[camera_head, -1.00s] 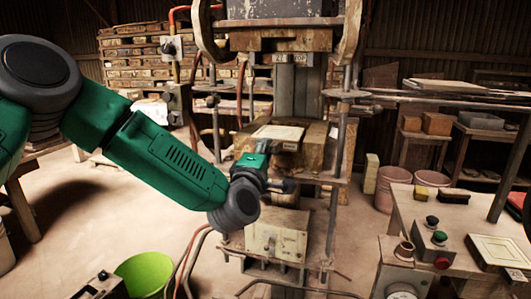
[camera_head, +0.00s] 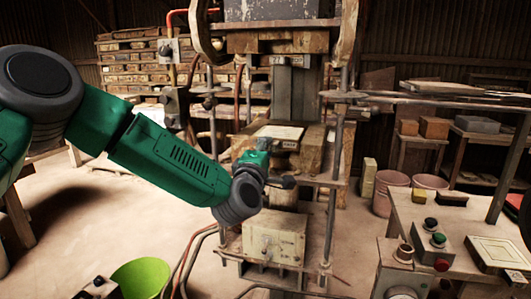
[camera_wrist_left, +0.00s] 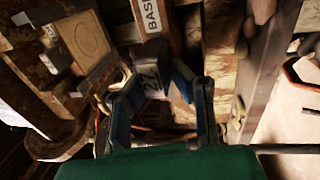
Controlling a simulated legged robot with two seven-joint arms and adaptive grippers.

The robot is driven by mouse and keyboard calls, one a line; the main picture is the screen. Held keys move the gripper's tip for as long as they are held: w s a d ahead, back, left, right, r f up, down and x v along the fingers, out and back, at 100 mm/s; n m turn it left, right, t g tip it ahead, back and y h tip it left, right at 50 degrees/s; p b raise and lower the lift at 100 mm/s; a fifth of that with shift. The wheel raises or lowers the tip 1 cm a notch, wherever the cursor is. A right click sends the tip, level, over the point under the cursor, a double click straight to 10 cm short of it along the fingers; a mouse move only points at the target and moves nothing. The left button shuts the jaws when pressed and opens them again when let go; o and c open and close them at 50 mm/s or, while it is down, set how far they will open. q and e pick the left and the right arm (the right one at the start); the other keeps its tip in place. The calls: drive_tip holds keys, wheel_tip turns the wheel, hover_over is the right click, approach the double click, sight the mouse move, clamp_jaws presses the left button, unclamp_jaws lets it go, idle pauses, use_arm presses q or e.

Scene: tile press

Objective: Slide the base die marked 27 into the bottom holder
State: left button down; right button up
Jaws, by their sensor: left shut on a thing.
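My left gripper (camera_head: 280,181) is at the front of the press, just before and below its wooden lower block. In the left wrist view, the gripper (camera_wrist_left: 156,80) has its two blue-padded fingers shut on the base die (camera_wrist_left: 150,82), a small grey block marked 27. The die is mostly hidden by the gripper in the head view. The bottom holder (camera_wrist_left: 146,16), with a white BASE label, lies just beyond the die. I cannot tell whether the die touches it. My right gripper is not in view.
The press's upper block (camera_head: 285,42) hangs above. A light framed tile (camera_head: 280,132) lies on the lower block. Upright rods flank the press. A green bucket (camera_head: 140,278) stands at lower left, and a control table (camera_head: 425,210) stands at right.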

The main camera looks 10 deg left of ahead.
use_arm(q)
drive_tip(key=shift+w+r, duration=0.2)
idle(0.4)
drive_tip(key=shift+w+b, duration=0.6)
drive_tip(key=shift+w, duration=0.85)
drive_tip(key=shift+w+d+b, duration=0.1)
drive_tip(key=shift+w+b, duration=0.25)
drive_tip(key=shift+w, duration=0.9)
drive_tip(key=shift+w+b, duration=0.3)
drive_tip(key=shift+w, duration=0.35)
drive_tip(key=c, duration=1.3)
unclamp_jaws()
drive_tip(key=shift+d+f, duration=0.1)
